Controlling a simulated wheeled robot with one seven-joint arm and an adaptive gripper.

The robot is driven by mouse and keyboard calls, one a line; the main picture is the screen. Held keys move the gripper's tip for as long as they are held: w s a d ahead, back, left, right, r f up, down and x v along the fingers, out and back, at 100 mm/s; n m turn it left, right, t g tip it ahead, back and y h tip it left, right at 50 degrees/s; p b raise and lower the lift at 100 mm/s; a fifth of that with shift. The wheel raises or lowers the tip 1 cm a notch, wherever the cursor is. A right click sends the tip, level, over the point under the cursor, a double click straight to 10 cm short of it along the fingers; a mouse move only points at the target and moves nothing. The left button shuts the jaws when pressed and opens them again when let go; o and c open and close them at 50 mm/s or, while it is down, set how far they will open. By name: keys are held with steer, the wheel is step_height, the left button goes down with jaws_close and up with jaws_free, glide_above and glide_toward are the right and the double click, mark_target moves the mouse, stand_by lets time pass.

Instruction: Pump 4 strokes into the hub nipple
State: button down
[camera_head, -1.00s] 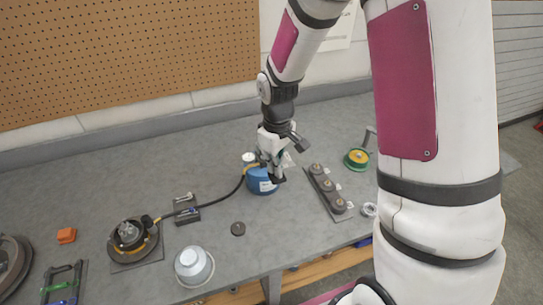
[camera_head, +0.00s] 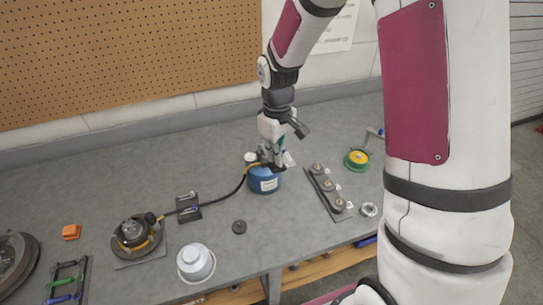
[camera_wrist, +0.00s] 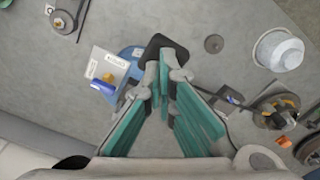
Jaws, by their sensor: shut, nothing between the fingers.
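The blue grease pump (camera_head: 264,185) stands upright on the bench. It also shows in the wrist view (camera_wrist: 131,53), partly hidden behind my gripper. Its black handle pad (camera_wrist: 168,45) lies at my fingertips; I cannot tell whether they touch it. My gripper (camera_head: 276,163) points down over the pump, shut and empty; its teal-padded fingers (camera_wrist: 165,65) are close together in the wrist view. A black hose (camera_head: 222,199) runs left from the pump to the hub (camera_head: 131,232). The hose end appears to meet the hub's edge, but the nipple itself is too small to make out.
A dark holder (camera_head: 189,208) stands beside the hose. A white-grey cup (camera_head: 195,262) and a dark disc (camera_head: 239,227) are in front. A rack of dark knobs (camera_head: 328,188) and a green-yellow reel (camera_head: 356,159) are to the right. The bench behind the hose is clear.

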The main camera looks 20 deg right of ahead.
mark_target(278, 170)
steer(key=shift+s+f, duration=0.2)
steer(key=shift+f, duration=0.4)
steer(key=shift+s+f, duration=0.15)
steer(key=shift+f, duration=0.55)
steer(key=shift+s+f, duration=0.15)
steer(key=shift+f, duration=0.9)
step_height(278, 170, down, 2)
steer(key=shift+f+b, duration=0.1)
steer(key=shift+b, duration=0.4)
steer(key=shift+w+r+p, duration=0.15)
steer(key=shift+r+p, duration=0.35)
steer(key=shift+r, duration=1.5)
steer(key=shift+w+r+p, duration=0.2)
steer(key=shift+r+p, duration=0.35)
steer(key=shift+r, duration=1.5)
steer(key=shift+w+r+p, duration=0.15)
steer(key=shift+r+p, duration=0.35)
steer(key=shift+r, duration=1.5)
